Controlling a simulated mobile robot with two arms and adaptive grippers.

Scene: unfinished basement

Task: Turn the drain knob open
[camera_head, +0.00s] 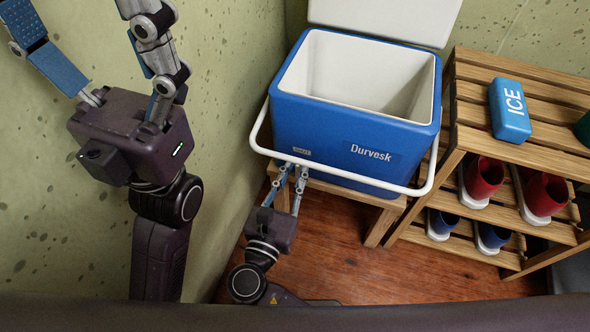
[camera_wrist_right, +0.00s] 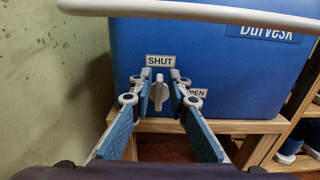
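A blue cooler (camera_head: 340,130) with an open top stands on a wooden stand. In the right wrist view, its small grey-white drain knob (camera_wrist_right: 158,92) points upright toward the SHUT label (camera_wrist_right: 160,61). A partly covered OPEN label (camera_wrist_right: 197,93) is to its right. My right gripper (camera_wrist_right: 160,78) is open, with one fingertip on each side of the knob and narrow gaps seeming to show. In the head view, the right gripper (camera_head: 294,170) is at the cooler's lower front and the knob cannot be made out. My left gripper (camera_head: 80,22) is raised at upper left, open and empty.
The cooler's white handle (camera_head: 420,188) hangs across its front, just above my right gripper. A slatted rack (camera_head: 540,155) at right holds a blue ICE block (camera_head: 510,112), red shoes (camera_head: 484,180) and blue shoes. A green wall (camera_head: 225,60) is close on the left.

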